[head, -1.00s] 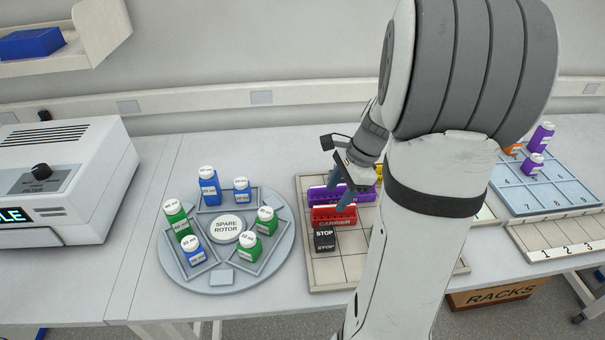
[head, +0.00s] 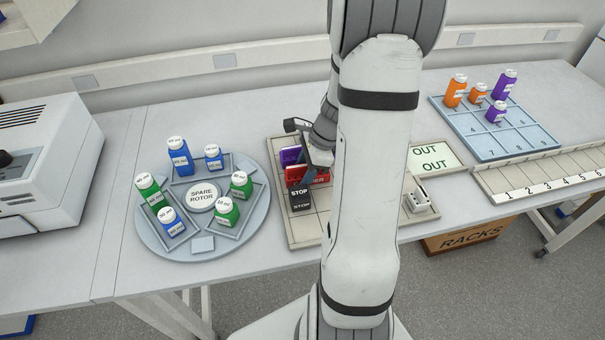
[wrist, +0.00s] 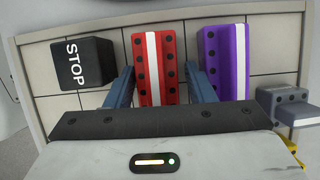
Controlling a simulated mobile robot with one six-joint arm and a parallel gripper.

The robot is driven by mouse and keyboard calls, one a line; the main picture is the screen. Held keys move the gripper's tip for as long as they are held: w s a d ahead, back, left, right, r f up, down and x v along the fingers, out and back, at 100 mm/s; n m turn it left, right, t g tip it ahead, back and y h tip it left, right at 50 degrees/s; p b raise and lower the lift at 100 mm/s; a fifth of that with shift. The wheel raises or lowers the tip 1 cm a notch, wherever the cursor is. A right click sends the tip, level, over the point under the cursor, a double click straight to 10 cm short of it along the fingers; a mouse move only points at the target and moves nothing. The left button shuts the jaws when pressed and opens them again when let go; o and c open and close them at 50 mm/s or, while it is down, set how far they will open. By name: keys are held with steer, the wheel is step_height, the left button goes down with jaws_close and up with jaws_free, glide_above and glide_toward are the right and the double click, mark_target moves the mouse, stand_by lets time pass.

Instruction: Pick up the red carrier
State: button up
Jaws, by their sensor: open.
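The red carrier (wrist: 159,66), with a white stripe and dark holes, stands on the gridded tray (wrist: 176,16) in the wrist view. It also shows in the head view (head: 297,182), partly hidden behind my gripper and arm. My gripper (wrist: 160,88) is open. In the wrist view its two blue fingers lie on either side of the red carrier, with small gaps; the right finger is between the red and purple carriers. I cannot tell how far above the tray the fingertips are. In the head view, my gripper (head: 319,180) is by the carrier's right end.
A purple carrier (wrist: 223,62) stands close beside the red one. A black STOP block (wrist: 82,64) sits on its other side. A grey piece (wrist: 290,107) is near the tray's edge. A round spare rotor (head: 202,196) with several bottles stands left.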

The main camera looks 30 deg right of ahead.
steer(key=shift+f, duration=0.15)
steer(key=c, duration=0.8)
